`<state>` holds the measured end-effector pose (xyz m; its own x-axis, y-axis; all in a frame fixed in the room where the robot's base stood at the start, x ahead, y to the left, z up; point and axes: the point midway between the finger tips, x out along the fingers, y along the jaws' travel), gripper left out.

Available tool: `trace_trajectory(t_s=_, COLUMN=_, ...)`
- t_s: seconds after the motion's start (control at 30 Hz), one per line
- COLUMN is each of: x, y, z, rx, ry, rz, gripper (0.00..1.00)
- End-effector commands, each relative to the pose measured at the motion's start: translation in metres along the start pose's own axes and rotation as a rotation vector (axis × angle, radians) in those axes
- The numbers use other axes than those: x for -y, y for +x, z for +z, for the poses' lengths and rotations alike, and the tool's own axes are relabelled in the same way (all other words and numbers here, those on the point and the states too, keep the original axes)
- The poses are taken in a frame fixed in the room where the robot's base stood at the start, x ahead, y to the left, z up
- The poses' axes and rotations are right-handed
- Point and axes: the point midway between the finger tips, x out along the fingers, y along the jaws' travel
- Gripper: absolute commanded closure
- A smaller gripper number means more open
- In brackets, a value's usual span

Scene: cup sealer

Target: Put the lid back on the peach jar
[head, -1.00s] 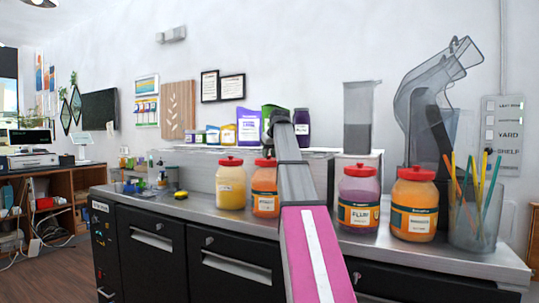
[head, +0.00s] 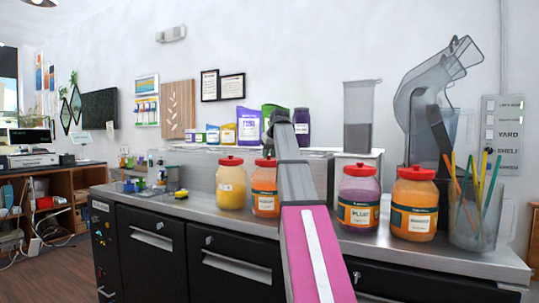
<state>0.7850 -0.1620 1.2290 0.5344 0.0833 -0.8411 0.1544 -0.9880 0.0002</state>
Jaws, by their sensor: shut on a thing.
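Several jars stand along the counter. A yellow jar (head: 231,187) and an orange jar (head: 263,191) are left of my arm. A purple jar labelled like "Plum" (head: 358,195) and a larger orange jar (head: 413,210) are right of it. All four have red lids on. I cannot read which is the peach jar. My pink and grey arm reaches from the bottom centre toward the back and covers the counter between the two pairs. No loose lid is visible.
A clear holder with coloured sticks (head: 477,215) stands at the counter's right end. Bags and tubs line the back shelf (head: 215,148), with a purple bag (head: 246,127). A tall clear container (head: 358,115) stands behind the purple jar. The counter (head: 196,209) is clear at front left.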

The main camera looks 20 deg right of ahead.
Motion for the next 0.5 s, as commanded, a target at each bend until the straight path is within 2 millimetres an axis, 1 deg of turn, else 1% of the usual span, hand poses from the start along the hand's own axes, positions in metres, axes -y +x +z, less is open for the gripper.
trace_trajectory(t_s=0.47, x=0.0000, y=0.0003, z=0.0003, rx=0.000, ry=0.000, rz=0.000, gripper=0.93)
trace_trajectory(t_s=0.5, x=0.0000, y=0.0003, z=0.0003, rx=0.000, ry=0.000, rz=0.000, gripper=0.60)
